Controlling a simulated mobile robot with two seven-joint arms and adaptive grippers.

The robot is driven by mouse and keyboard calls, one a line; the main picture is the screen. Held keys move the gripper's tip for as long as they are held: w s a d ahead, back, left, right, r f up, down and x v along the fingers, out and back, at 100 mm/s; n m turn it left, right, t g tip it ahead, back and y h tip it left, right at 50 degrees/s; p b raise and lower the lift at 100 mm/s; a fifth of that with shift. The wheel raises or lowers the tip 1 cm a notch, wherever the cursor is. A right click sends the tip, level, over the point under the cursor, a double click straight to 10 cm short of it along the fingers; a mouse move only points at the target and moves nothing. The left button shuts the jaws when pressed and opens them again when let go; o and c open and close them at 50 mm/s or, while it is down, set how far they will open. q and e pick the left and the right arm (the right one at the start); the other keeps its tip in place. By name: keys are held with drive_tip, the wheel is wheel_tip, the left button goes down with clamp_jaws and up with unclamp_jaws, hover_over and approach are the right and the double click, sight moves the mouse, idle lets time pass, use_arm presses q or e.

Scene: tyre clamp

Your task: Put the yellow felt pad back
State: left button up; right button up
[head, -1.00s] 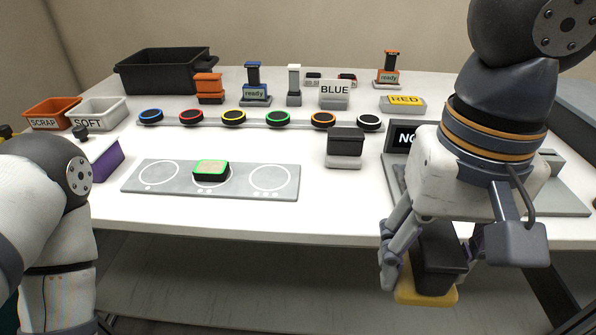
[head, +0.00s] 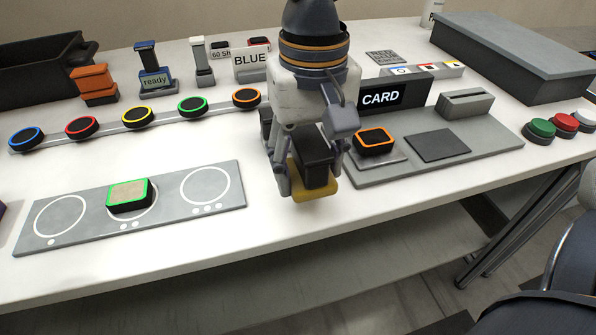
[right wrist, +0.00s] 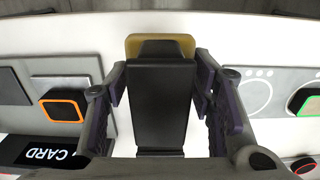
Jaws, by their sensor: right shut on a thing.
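The yellow felt pad (head: 314,191) is the yellow underside of a black block (head: 316,162). My right gripper (head: 307,178) is shut on this block, with a finger on each side. The pad faces down, in the air near the table's front edge. In the right wrist view the black block (right wrist: 161,100) fills the space between the fingers (right wrist: 160,110), and the yellow pad (right wrist: 160,45) shows at its far end. My left gripper is not in view.
A grey three-circle plate (head: 60,218) bears a green-rimmed block (head: 129,195) at left. A grey station (head: 470,143) with a CARD sign (head: 380,97) and an orange-rimmed block (head: 374,141) is at right. Coloured discs line a rail (head: 110,122). Bare table lies between plate and station.

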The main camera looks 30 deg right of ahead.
sight(306, 135)
drive_tip(key=shift+w+d+f, duration=0.1)
drive_tip(key=shift+w+f, duration=0.1)
drive_tip(key=shift+f, duration=0.55)
drive_tip(key=shift+w+a+f, duration=0.1)
drive_tip(key=shift+w+f, duration=0.15)
drive_tip(key=shift+f, duration=0.5)
drive_tip(key=shift+w+d+f, duration=0.1)
drive_tip(key=shift+w+f, duration=0.1)
drive_tip(key=shift+f, duration=0.55)
drive_tip(key=shift+f, duration=0.2)
drive_tip(key=o, duration=1)
drive_tip(key=shift+o, duration=0.2)
drive_tip(key=shift+r, duration=0.1)
wheel_tip(306, 135, up, 12)
drive_tip(key=shift+r, duration=0.1)
